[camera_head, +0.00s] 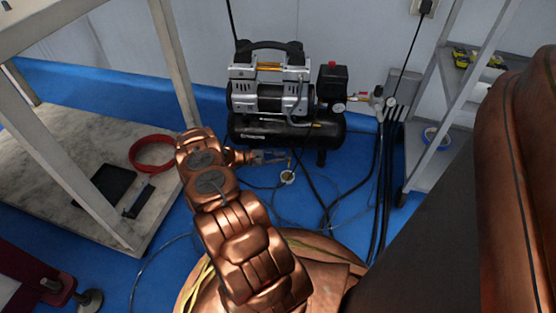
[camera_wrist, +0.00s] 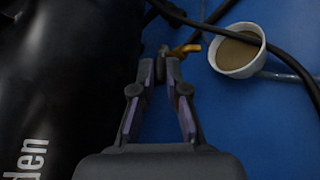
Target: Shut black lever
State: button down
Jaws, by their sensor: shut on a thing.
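My gripper (camera_wrist: 161,62) points up the wrist view, with its two fingers drawn together at the tips. They are shut on a small dark piece (camera_wrist: 163,49), which looks like the black lever; the fingertips hide most of it. A brass fitting (camera_wrist: 187,49) sticks out just right of the tips. In the head view my gripper (camera_head: 284,158) is low beside the compressor's black tank (camera_head: 270,130), and the lever is too small to make out there.
A white cup (camera_wrist: 262,57) with brown liquid stands on the blue floor, close right of the fitting; dark hoses run over and past it. The tank (camera_wrist: 62,80) fills the wrist view's left side. A shelf rack (camera_head: 432,150) stands right, a marble-topped platform (camera_head: 75,170) left.

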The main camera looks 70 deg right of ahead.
jog(key=shift+w+d+m+g+y, duration=0.15)
jog(key=shift+d+m+g+y, duration=0.15)
jog(key=shift+m+y, duration=0.25)
jog(key=c, duration=1.2)
grip_release()
jog(key=shift+a, duration=0.1)
jog(key=v, duration=1.2)
jog(key=shift+f, duration=0.1)
